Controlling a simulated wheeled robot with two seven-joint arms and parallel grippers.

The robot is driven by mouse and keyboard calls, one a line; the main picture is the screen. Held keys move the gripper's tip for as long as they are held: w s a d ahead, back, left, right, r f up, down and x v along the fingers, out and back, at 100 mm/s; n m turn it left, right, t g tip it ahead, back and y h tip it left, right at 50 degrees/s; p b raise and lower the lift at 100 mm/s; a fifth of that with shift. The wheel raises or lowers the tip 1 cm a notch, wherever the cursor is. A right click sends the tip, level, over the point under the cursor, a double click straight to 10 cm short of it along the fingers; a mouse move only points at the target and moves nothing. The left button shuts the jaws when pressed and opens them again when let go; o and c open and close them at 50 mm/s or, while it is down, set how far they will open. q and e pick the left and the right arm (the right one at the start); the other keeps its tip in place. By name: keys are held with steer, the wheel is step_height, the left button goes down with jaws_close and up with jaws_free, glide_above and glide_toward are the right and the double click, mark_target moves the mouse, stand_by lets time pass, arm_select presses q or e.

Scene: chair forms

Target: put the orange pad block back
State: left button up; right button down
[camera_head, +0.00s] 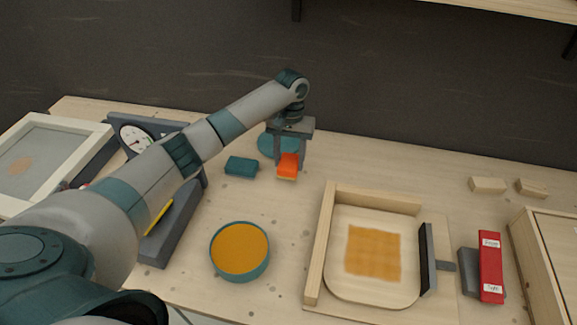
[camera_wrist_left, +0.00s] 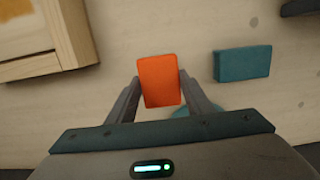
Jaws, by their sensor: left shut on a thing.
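The orange pad block (camera_head: 287,168) is between the fingers of my left gripper (camera_head: 290,161), which is shut on it. In the left wrist view the orange block (camera_wrist_left: 159,78) sits between the two fingers of the gripper (camera_wrist_left: 159,92), its far end sticking out past the tips. I cannot tell whether the block touches the table or is just above it. A teal block (camera_head: 241,166) lies on the table just left of the gripper; it also shows in the left wrist view (camera_wrist_left: 242,63). A teal round thing (camera_head: 267,143) is partly hidden behind the gripper. My right gripper is out of view.
A teal bowl with orange filling (camera_head: 240,249) stands in front. A wooden-walled tray (camera_head: 327,240) with an orange square patch is right of it. A red block (camera_head: 490,266), small wooden blocks (camera_head: 488,185), a gauge (camera_head: 136,139) and a white frame (camera_head: 93,135) stand around.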

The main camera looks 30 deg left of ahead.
mark_target(288, 169)
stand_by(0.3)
arm_select(q)
steer(key=shift+f, duration=0.15)
steer(key=shift+f, duration=0.3)
steer(key=shift+a+f+p, duration=0.1)
steer(key=shift+f+p, duration=0.55)
steer(key=shift+f, duration=0.95)
steer(key=shift+f, duration=0.1)
steer(key=o, duration=1)
